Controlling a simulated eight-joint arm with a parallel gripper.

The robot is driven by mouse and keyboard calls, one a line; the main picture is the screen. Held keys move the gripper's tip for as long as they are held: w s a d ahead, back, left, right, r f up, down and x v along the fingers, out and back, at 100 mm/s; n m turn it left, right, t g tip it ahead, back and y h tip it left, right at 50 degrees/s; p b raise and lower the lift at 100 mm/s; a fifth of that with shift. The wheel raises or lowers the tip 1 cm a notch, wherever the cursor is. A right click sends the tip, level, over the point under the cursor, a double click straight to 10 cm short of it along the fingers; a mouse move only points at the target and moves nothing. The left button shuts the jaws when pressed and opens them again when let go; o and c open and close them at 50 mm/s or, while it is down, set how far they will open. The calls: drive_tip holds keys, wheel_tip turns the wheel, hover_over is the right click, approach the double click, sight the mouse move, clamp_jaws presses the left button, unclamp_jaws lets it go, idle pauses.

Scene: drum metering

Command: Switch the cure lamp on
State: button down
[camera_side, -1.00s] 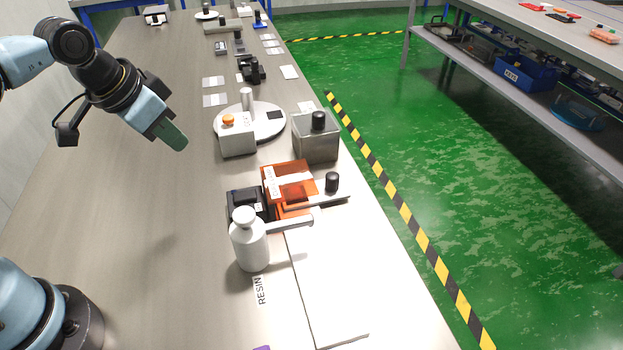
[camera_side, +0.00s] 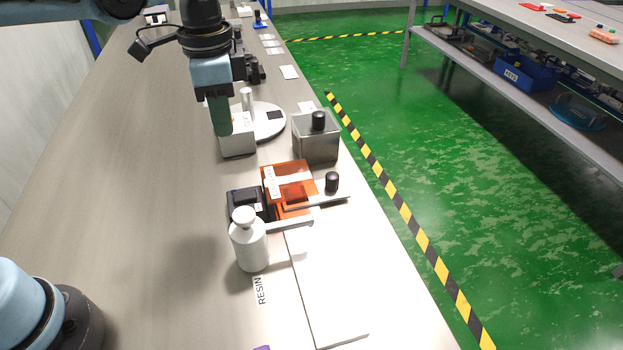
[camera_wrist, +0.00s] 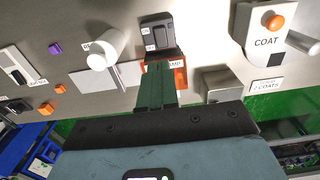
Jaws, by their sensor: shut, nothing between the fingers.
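The cure lamp is an orange hood (camera_side: 283,176) on the bench in the side view, with a black box (camera_side: 240,202) on its left side. In the wrist view the black box (camera_wrist: 157,33) shows a dark rocker-like face and small white labels. Part of the orange hood (camera_wrist: 180,74) with a label ending "AMP" shows behind my fingers. My gripper (camera_side: 223,132) is shut and empty, its green fingers pointing down. In the wrist view the fingertips (camera_wrist: 158,66) overlap the lamp's near edge; contact cannot be told.
A white resin bottle (camera_side: 250,245) stands in front of the black box. A metal container (camera_side: 316,146) with a black knob and a round white turntable (camera_side: 270,122) stand behind the lamp. A white board (camera_side: 325,295) lies at front right. The bench's left side is clear.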

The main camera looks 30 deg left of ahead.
sight(238, 196)
wheel_tip(238, 196, down, 14)
drive_tip(key=shift+f, duration=0.1)
idle(0.9)
